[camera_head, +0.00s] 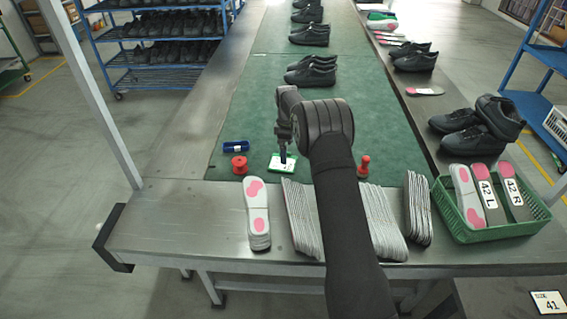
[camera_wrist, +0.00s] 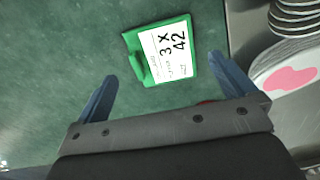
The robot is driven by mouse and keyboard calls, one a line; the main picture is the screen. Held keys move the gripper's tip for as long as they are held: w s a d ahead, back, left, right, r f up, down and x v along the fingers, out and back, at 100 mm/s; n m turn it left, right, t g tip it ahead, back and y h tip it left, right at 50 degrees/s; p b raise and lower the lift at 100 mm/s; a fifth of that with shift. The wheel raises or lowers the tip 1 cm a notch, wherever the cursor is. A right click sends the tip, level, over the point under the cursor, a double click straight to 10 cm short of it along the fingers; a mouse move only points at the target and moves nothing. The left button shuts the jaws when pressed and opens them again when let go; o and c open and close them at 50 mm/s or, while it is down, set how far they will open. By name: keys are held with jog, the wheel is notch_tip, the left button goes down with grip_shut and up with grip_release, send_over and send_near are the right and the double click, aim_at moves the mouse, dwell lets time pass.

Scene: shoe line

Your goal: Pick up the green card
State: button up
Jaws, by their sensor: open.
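The green card (camera_wrist: 160,52) lies flat on the green belt in the wrist view. It has a green border and a white label reading "3 x" and "42". In the head view the card (camera_head: 275,163) lies near the front end of the belt, partly behind my gripper. My gripper (camera_wrist: 165,88) is open and empty, its two blue fingers apart on either side below the card in the wrist view. In the head view my gripper (camera_head: 284,156) is over the card. I cannot tell its exact height above it.
A red spool (camera_head: 240,165) and a blue item (camera_head: 236,147) lie left of the card. A red stamp-like piece (camera_head: 364,166) stands right. Insole stacks (camera_head: 258,215) line the metal edge. A green basket (camera_head: 492,233) is at right. Black shoes (camera_head: 311,76) stand farther up the belt.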

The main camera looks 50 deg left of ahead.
jog(key=shift+d+f, duration=0.15)
jog(key=shift+f, duration=2.65)
jog(key=c, duration=0.9)
jog(key=shift+c, duration=0.2)
jog(key=shift+r, duration=0.1)
